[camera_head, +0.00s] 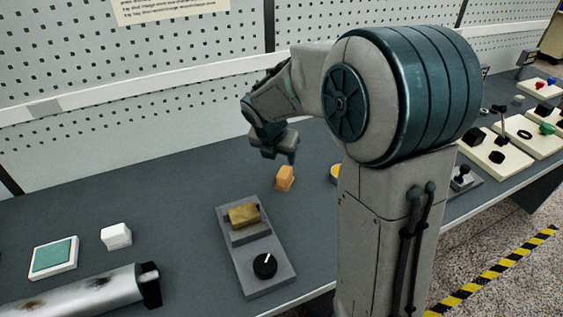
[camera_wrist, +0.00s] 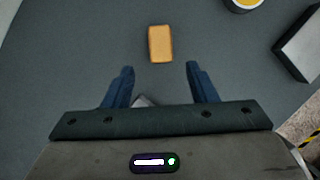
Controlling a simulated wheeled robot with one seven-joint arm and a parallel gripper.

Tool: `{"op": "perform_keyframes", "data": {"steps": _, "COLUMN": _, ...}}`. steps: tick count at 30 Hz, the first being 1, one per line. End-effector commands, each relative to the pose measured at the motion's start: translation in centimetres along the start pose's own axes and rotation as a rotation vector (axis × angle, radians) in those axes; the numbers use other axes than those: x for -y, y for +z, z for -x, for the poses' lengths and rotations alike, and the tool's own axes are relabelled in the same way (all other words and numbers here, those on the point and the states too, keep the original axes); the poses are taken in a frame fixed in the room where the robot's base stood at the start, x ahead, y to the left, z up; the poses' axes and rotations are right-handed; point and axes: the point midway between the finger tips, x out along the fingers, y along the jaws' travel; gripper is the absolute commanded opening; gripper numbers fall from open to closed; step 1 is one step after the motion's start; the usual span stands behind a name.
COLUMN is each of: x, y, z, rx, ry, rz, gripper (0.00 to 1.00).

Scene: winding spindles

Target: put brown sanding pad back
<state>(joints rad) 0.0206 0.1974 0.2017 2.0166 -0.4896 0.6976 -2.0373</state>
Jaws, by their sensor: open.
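A small orange-brown block (camera_head: 285,176), seemingly the brown sanding pad, lies on the dark grey table. It also shows in the wrist view (camera_wrist: 160,44), just beyond my fingertips and in line with the gap between them. My gripper (camera_head: 289,158) is above the table near the block, with its fingers pointing down. In the wrist view my gripper (camera_wrist: 160,70) has its two blue fingers apart, with nothing between them. The block appears clear of both fingers.
A grey device with a black knob (camera_head: 265,265) and a brass-coloured piece (camera_head: 244,215) stands in front of the block. A white block (camera_head: 116,236), a teal-topped pad (camera_head: 53,258) and a metal cylinder (camera_head: 85,292) are at left. A yellow-topped round item (camera_wrist: 243,4) is partly hidden.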

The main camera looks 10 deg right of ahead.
Motion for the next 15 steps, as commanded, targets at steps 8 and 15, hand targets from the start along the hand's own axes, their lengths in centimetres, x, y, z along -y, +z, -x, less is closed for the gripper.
{"op": "perform_keyframes", "data": {"steps": 8, "x": 2.8, "y": -1.4, "z": 3.0, "rx": -0.011, "ry": -0.009, "rz": -0.353, "gripper": 0.52}}
{"op": "perform_keyframes", "data": {"steps": 15, "x": 7.6, "y": -4.9, "z": 6.8, "rx": -0.049, "ry": -0.024, "rz": -1.032, "gripper": 0.52}}
